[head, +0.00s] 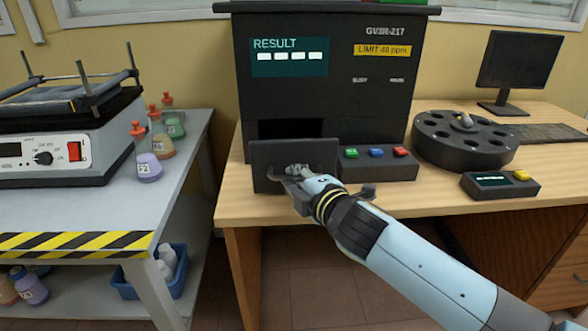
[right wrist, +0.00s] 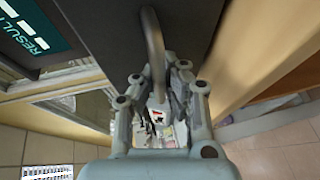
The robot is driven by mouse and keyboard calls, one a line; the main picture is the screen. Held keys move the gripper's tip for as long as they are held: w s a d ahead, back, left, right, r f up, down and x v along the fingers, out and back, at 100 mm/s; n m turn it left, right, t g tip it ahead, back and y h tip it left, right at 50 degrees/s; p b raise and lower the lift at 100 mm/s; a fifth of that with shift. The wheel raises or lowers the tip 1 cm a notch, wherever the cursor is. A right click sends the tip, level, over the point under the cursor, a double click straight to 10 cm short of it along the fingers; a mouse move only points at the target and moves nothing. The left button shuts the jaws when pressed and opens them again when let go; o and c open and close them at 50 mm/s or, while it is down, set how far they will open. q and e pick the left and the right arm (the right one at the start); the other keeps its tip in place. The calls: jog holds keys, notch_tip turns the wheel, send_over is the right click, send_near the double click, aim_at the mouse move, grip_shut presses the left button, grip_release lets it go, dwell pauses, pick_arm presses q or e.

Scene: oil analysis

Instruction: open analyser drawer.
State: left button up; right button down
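The analyser (head: 330,60) is a tall dark box with a "RESULT" screen on the wooden desk. Its drawer front (head: 320,154) is a dark panel low on the left, standing forward of the body, with a dark opening (head: 290,128) above it. My right gripper (head: 286,178) is at the drawer front. In the right wrist view its fingers (right wrist: 158,88) lie close on both sides of the curved grey drawer handle (right wrist: 152,40) and look shut on it. The drawer's inside is hidden. My left gripper is not in view.
Red, blue and green buttons (head: 376,153) sit right of the drawer. A round dark carousel (head: 464,138), a small display box (head: 500,186) and a monitor (head: 518,60) stand further right. A grey bench (head: 190,165) with several flasks is at left, across a gap.

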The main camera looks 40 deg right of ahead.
jog(key=shift+s, duration=0.1)
jog(key=c, duration=1.8)
grip_release()
jog(key=o, duration=0.4)
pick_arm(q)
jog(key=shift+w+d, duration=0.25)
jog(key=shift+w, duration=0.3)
pick_arm(e)
jog(key=v, duration=1.2)
